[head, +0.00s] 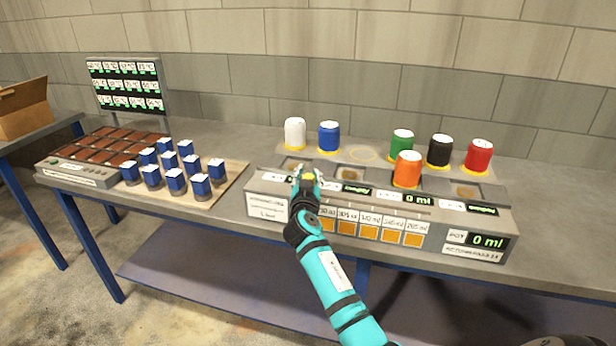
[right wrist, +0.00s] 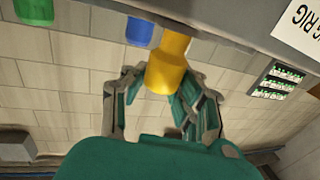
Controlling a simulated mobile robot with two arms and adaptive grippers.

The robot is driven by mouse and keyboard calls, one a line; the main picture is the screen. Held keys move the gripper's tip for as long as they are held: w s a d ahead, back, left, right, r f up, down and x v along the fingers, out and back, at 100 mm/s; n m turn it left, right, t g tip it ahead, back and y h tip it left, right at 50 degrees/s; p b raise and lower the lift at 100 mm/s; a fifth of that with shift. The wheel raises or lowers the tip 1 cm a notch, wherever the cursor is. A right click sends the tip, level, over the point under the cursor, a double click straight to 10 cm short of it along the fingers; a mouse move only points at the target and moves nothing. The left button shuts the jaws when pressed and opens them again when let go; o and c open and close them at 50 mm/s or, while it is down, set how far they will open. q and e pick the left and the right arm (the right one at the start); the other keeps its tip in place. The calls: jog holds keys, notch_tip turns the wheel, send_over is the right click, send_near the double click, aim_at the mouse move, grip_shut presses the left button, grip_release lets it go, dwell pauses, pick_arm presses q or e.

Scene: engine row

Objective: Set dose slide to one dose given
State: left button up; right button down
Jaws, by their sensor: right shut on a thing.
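My right gripper (head: 306,176) is at the left end of the top of a grey console (head: 268,212). It is shut on a yellow knob, seen as a yellow cylinder in the right wrist view (right wrist: 165,66), which I take to be the dose slide's handle. A thin slot line (head: 395,204) runs right from the gripper along the console top. Below it is a row of ml labels over orange squares (head: 368,232). Black displays read 0 ml (head: 418,199) and, marked POT, 0 ml (head: 487,241). My left gripper is not in view.
White (head: 295,132), blue (head: 329,137), green (head: 401,145), black (head: 439,151) and red (head: 479,156) canisters stand behind the console. An orange canister (head: 407,169) stands nearer, on it.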

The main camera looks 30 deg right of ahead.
aim_at(328, 197)
jog(key=shift+f, duration=0.25)
jog(key=s+d, duration=0.4)
jog(key=shift+s+f, duration=0.1)
jog(key=shift+s, duration=0.2)
jog(key=shift+a+f, duration=0.1)
jog(key=shift+w, duration=0.1)
jog(key=c, duration=1.4)
grip_release()
jog(key=shift+a, duration=0.1)
jog(key=shift+c, duration=0.2)
jog(key=o, duration=0.5)
jog(key=shift+s+a+r, duration=0.1)
jog(key=shift+s+r, duration=0.1)
jog(key=shift+r, duration=0.2)
jog(key=shift+w, duration=0.1)
